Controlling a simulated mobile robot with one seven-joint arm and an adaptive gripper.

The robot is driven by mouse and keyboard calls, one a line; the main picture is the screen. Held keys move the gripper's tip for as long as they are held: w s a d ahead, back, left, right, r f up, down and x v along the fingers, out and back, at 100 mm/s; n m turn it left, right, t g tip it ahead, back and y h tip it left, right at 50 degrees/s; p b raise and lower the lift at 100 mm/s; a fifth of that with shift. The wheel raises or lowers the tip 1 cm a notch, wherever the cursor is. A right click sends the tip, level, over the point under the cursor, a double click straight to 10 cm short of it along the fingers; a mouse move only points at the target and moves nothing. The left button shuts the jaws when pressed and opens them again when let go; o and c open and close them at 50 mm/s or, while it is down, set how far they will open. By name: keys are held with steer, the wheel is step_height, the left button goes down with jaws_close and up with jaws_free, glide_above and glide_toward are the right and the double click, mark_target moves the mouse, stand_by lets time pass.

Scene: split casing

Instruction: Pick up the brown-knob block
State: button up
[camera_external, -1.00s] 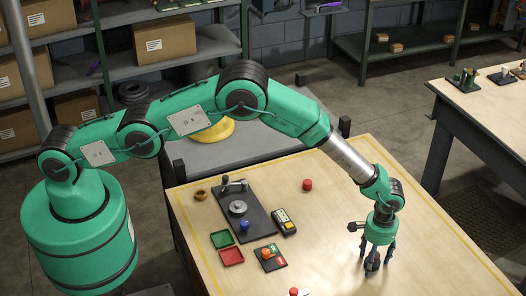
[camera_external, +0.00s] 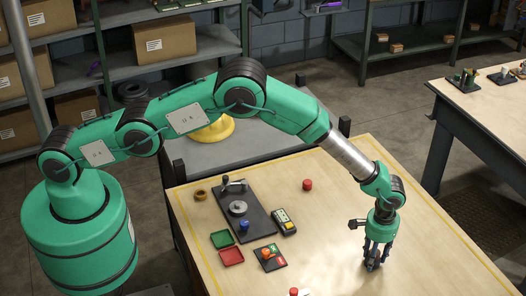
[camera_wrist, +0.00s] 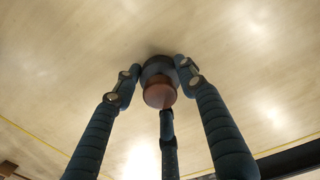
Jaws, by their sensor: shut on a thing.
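The brown-knob block shows in the wrist view as a dark round base with a brown knob (camera_wrist: 159,93) on top. It is at the middle of the picture, between the fingers of my gripper (camera_wrist: 160,88). The three dark blue fingers are closed in around it, with their tips at the block. In the external view my gripper (camera_external: 374,264) points straight down at the right part of the wooden table (camera_external: 330,215). There the block is mostly hidden by the fingers. I cannot tell whether it is off the table.
A dark board (camera_external: 252,222) with a grey disc and a blue knob lies left on the table. Near it are a green tray (camera_external: 222,239), a red tray (camera_external: 231,257) and a black device (camera_external: 284,222). A red cylinder (camera_external: 307,185) stands farther back. The table around my gripper is clear.

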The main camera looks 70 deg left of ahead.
steer(key=shift+r, duration=0.4)
steer(key=shift+s+r+b, duration=0.1)
steer(key=shift+r+b, duration=0.2)
steer(key=shift+r, duration=0.6)
steer(key=s+a, duration=0.2)
steer(key=s, duration=0.2)
steer(key=s+a+r+b, duration=0.1)
steer(key=s+a, duration=0.1)
steer(key=s, duration=0.3)
steer(key=s+a, duration=0.2)
steer(key=s, duration=0.3)
steer(key=shift+s+a+r+b, duration=0.15)
steer(key=shift+a+b, duration=0.25)
